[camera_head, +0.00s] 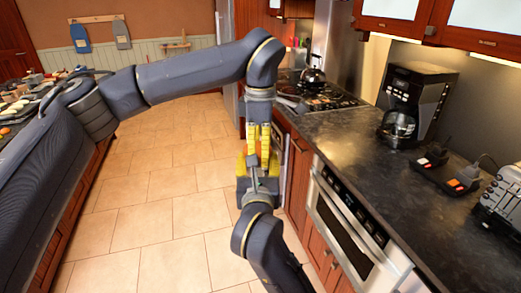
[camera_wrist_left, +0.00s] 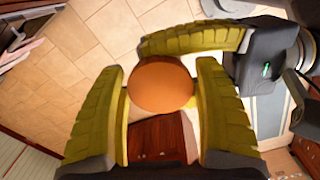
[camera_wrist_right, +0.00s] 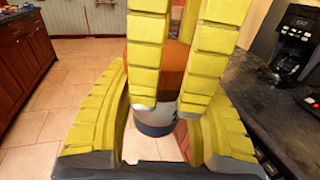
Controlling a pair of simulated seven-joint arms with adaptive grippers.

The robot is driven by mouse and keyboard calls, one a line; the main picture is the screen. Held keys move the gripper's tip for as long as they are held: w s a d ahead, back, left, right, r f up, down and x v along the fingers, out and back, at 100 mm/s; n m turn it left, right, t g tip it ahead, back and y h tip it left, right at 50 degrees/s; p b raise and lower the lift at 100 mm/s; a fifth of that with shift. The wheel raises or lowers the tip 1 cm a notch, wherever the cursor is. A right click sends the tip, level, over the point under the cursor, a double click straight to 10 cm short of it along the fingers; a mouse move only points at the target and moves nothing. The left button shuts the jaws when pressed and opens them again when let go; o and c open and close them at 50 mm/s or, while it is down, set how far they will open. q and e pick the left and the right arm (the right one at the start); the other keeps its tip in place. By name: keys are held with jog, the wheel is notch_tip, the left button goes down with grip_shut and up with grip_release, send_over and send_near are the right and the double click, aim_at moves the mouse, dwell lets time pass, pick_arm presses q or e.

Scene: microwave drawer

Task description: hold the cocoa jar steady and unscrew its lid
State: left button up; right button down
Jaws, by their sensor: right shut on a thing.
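The cocoa jar stands between my two grippers. Its round orange-brown lid (camera_wrist_left: 160,83) shows from above in the left wrist view. In the right wrist view the jar's pale and blue lower part (camera_wrist_right: 155,122) shows below the lid; much of the jar is hidden by fingers. My right gripper (camera_wrist_right: 160,120) is shut on the jar's body from the side. My left gripper (camera_head: 258,148) points down from above, with its yellow fingers on either side of the lid. A narrow gap seems to show between those fingers and the lid, so it looks open.
The jar is held over the tiled floor (camera_head: 130,200), beside the dark counter (camera_head: 350,135). A coffee maker (camera_head: 415,100) stands on the counter, with a kettle (camera_head: 313,73) on the stove behind. A built-in microwave drawer (camera_head: 345,215) is at the right.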

pick_arm(q)
jog(key=c, duration=0.9)
jog(key=o, duration=1.2)
jog(key=shift+o, duration=0.2)
jog(key=shift+r, duration=0.1)
